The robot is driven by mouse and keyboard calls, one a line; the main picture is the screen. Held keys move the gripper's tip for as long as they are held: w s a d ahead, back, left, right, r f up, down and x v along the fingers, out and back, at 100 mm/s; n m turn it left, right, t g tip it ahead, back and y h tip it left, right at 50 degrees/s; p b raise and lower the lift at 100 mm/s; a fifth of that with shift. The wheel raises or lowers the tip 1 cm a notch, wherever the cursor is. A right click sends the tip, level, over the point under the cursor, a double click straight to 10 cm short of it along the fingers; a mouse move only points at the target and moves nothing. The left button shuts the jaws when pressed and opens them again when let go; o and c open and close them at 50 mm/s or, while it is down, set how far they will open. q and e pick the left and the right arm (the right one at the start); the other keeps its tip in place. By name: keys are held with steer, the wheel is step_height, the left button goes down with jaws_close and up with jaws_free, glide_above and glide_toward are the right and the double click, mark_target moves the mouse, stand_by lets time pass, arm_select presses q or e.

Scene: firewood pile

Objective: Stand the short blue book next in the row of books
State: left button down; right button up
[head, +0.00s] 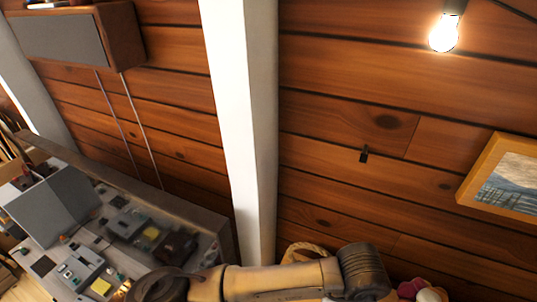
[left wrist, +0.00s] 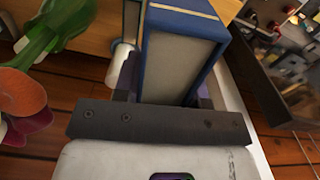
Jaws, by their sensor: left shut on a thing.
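A blue book (left wrist: 183,60) with pale page edges shows in the left wrist view. My left gripper (left wrist: 163,92) is shut on it, with a dark finger on either side of the book. The lower end of the book is hidden behind the gripper's dark crossbar. A narrow dark upright piece with a pale face (left wrist: 131,22) stands just left of the book; I cannot tell if it is another book. No clear row of books shows in either view. My right gripper is in neither view.
A green object (left wrist: 55,32) and an orange round one (left wrist: 22,92) lie left of the gripper. The head view shows a plank wall, a white post (head: 245,120), a lit bulb (head: 443,33), a framed picture (head: 505,178) and a cluttered workbench (head: 190,205).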

arm_select(q)
steer(key=s+a+r+n+p, duration=0.1)
steer(key=a+r, duration=0.4)
steer(key=a, duration=1.2)
steer(key=s+a+r+n+p, duration=0.1)
steer(key=a+r+p, duration=0.3)
steer(key=a, duration=1.4)
steer(key=shift+r+n+p, duration=0.35)
steer(key=shift+r+n, duration=0.1)
steer(key=shift+n, duration=0.25)
steer(key=shift+a, duration=0.15)
